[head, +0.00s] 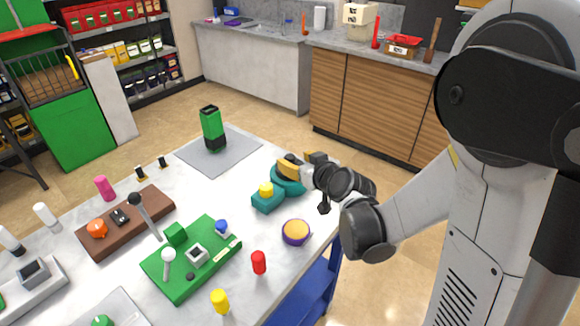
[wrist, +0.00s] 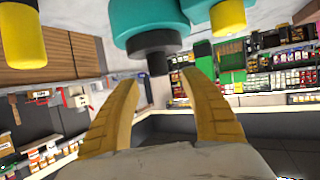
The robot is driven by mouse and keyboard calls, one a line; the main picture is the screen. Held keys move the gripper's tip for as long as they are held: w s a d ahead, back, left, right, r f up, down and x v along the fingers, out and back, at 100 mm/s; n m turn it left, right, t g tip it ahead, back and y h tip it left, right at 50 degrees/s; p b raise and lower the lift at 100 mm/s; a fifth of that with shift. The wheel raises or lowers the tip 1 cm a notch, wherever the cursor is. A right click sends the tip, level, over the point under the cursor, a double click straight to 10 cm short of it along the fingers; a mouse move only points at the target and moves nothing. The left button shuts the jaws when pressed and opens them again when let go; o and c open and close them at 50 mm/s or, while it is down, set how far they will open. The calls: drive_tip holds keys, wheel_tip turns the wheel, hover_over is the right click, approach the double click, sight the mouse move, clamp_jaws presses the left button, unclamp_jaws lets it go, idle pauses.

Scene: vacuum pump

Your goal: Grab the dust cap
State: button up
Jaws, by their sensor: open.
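A teal vacuum pump (head: 265,202) stands near the table's far right edge, with a yellow knob (head: 266,189) on one part. In the wrist view, the teal body (wrist: 145,15) fills the top centre. A dark stepped round piece (wrist: 154,43) projects from it, probably the dust cap; I cannot tell for certain. My gripper (head: 300,162) is at the pump's larger round part in the head view. Its yellow fingers (wrist: 161,82) are spread and empty in the wrist view, with the dark piece's end near the gap between their tips. The head view hides that piece.
A green device (head: 211,130) stands on a grey mat (head: 240,146) behind the pump. A purple-and-orange round item (head: 296,232), a red bottle (head: 259,262) and a green board (head: 195,275) are nearer. Bare tabletop lies left of the pump.

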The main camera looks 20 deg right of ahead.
sight(291, 158)
drive_tip(key=x, duration=0.2)
drive_tip(key=b+x, duration=0.1)
drive_tip(key=x, duration=0.1)
drive_tip(key=shift+w+f+b, duration=0.15)
drive_tip(key=shift+f+b, duration=0.15)
drive_tip(key=shift+r, duration=0.1)
clamp_jaws()
drive_tip(key=shift+r, duration=0.1)
